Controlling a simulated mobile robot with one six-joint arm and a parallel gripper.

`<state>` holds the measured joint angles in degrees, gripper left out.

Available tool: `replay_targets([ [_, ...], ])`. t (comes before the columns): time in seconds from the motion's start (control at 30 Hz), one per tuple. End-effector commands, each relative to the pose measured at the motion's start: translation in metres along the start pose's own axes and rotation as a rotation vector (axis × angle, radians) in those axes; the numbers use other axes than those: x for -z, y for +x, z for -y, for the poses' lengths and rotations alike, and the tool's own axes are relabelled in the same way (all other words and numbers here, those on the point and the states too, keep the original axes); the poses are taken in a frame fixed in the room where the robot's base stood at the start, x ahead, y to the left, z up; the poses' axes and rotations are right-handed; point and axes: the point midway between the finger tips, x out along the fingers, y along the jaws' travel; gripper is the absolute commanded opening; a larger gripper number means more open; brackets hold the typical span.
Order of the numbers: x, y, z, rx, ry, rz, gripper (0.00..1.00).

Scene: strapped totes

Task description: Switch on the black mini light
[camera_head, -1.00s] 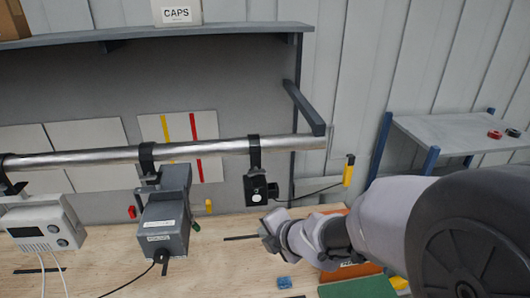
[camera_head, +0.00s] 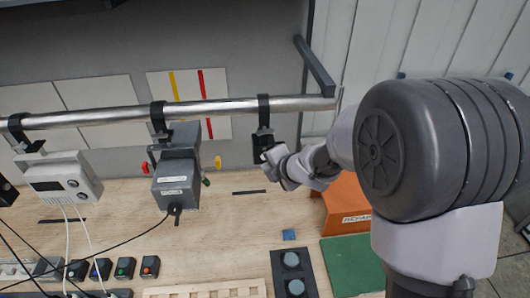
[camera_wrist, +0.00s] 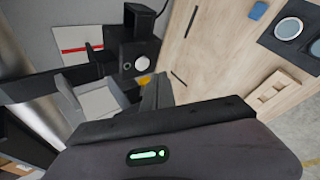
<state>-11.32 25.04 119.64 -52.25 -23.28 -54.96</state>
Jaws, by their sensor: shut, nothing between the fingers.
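The black mini light (camera_head: 262,144) hangs by a black strap from the right end of the metal rail. In the head view my gripper (camera_head: 270,160) is at its lower front and hides part of it, including the white round button. In the wrist view the light (camera_wrist: 138,48) is a black box at upper centre, with a pale round button on its face. My gripper (camera_wrist: 158,88) is shut and empty, its dark fingers pointing towards the light. I cannot tell whether they touch it or whether the light is on.
A grey box (camera_head: 176,185) and a white unit (camera_head: 62,180) hang from the same rail (camera_head: 215,107) to the left. Below is a wooden bench (camera_head: 210,235) with several small push-button boxes. An orange box (camera_head: 345,200) and a green mat (camera_head: 350,258) lie to the right.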

Motion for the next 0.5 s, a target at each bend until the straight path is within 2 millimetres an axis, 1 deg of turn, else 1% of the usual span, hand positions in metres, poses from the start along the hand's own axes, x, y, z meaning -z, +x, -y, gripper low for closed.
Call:
replay_targets([
  [0.2, -0.0045, 0.0064, -0.0042, 0.001, 0.000, 0.001, 0.00],
  [0.5, -0.0045, 0.0066, -0.0041, 0.000, 0.001, 0.001, 0.00],
])
